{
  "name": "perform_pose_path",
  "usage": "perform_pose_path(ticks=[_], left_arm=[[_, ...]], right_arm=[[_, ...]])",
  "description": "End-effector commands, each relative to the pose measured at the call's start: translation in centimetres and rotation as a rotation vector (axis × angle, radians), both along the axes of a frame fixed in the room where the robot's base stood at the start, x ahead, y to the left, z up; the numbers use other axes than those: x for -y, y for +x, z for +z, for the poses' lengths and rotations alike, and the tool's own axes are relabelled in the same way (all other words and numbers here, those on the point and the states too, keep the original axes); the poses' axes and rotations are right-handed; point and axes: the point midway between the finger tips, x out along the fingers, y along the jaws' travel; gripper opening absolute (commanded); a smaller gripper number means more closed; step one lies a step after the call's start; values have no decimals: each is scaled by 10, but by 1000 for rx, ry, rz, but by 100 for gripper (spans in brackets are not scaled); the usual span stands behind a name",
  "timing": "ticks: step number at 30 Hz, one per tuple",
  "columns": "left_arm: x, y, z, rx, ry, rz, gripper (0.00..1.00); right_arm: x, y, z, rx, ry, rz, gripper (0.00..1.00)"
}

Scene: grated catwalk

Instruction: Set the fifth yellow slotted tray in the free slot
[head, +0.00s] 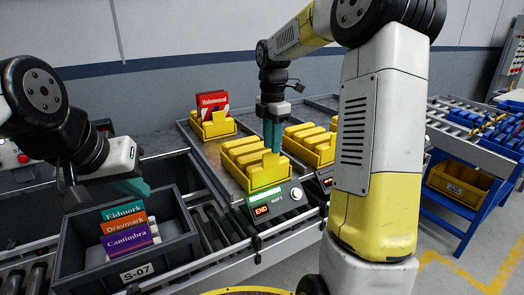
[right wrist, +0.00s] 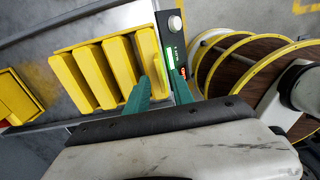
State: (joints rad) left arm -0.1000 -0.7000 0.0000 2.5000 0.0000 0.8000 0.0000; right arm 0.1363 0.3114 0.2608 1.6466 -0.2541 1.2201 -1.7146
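A yellow slotted tray (head: 240,163) sits on the metal deck behind a small console (head: 268,206) marked SLOT 5, which shows a lit green panel. Another yellow slotted tray (head: 318,150) sits to its right, partly hidden by my right arm. A third yellow tray (head: 207,131), farther back, holds red books. My right gripper (head: 273,146) points down at the near tray's end. In the right wrist view its fingers (right wrist: 162,76) stand apart around that tray's end wall (right wrist: 151,62); contact is unclear. My left gripper (head: 132,188) hovers above a grey bin; its finger gap is unclear.
The grey bin (head: 72,262) marked S-07 holds several books (head: 127,238) on the roller conveyor. Bare metal deck (head: 200,155) lies left of the near tray. A blue stand with a yellow crate (head: 460,185) is at the right.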

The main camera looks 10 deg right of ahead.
Motion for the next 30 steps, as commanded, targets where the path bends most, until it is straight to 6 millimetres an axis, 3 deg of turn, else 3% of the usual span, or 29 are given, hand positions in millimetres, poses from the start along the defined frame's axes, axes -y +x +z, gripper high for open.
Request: perform_pose_path(ticks=[3,9,17,20,24,30], left_arm=[[0,0,0,0,0,0,0],[0,0,0,0,0,0,0],[0,0,0,0,0,0,0],[0,0,0,0,0,0,0],[0,0,0,0,0,0,0],[0,0,0,0,0,0,0]], right_arm=[[0,1,29,6,1,0,29],[-1,1,64,3,2,1,29],[-2,-9,86,20,1,-54,29],[-6,-32,95,67,10,-202,29],[-11,-84,105,164,71,-555,29],[-15,-162,95,257,272,-1122,29]])
